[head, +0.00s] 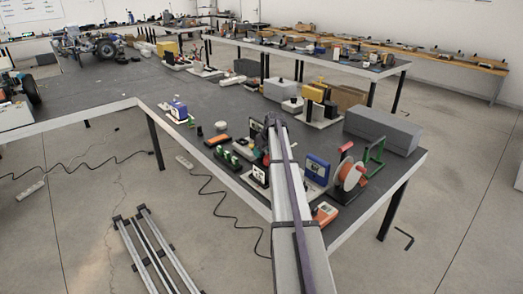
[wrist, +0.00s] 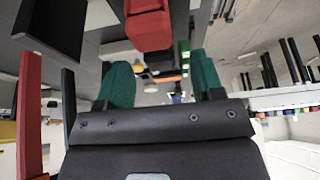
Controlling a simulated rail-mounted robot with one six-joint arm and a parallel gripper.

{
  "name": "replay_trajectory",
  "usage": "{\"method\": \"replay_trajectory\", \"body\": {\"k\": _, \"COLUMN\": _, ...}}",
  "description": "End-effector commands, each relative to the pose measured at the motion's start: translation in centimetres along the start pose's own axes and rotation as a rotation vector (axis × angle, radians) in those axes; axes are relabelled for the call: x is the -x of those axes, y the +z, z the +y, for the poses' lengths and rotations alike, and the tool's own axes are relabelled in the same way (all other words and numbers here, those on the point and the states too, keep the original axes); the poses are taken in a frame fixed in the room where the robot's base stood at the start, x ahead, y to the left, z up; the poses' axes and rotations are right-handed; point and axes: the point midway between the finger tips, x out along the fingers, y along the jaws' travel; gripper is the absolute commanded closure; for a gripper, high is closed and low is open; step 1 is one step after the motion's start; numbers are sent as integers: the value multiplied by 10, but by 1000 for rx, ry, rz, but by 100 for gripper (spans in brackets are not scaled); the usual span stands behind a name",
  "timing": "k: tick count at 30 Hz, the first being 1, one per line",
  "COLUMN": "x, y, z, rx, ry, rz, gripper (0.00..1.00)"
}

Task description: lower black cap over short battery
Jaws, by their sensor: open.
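My gripper (wrist: 163,72) shows in the wrist view as two green fingers spread wide apart on a black palm. It is open, and I see nothing held between the fingers. A large black slab (wrist: 50,28) is at the upper left. I cannot tell which dark piece is the black cap, or make out the short battery for sure. In the head view my arm runs over the near workbench (head: 213,97) and hides the gripper and what is under it.
In the wrist view a red post (wrist: 30,115) stands close on the left. In the head view, a blue device (head: 316,170), a red-and-white reel (head: 349,176) and a long grey box (head: 382,130) crowd the bench right of my arm. Small devices stand on the left.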

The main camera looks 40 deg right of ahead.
Motion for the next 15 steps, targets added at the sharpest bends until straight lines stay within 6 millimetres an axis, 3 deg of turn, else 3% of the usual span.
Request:
{"method": "replay_trajectory", "body": {"k": 1, "x": 26, "y": -4, "z": -1, "rx": -1, "ry": 0, "rz": 0, "gripper": 39}}
{"method": "replay_trajectory", "body": {"k": 6, "x": 68, "y": -4, "z": -1, "rx": 0, "ry": 0, "rz": 0, "gripper": 39}}
{"method": "replay_trajectory", "body": {"k": 9, "x": 79, "y": -3, "z": 0, "rx": 0, "ry": 0, "rz": 0, "gripper": 39}}
{"method": "replay_trajectory", "body": {"k": 15, "x": 77, "y": 0, "z": 0, "rx": 0, "ry": 0, "rz": 0, "gripper": 39}}
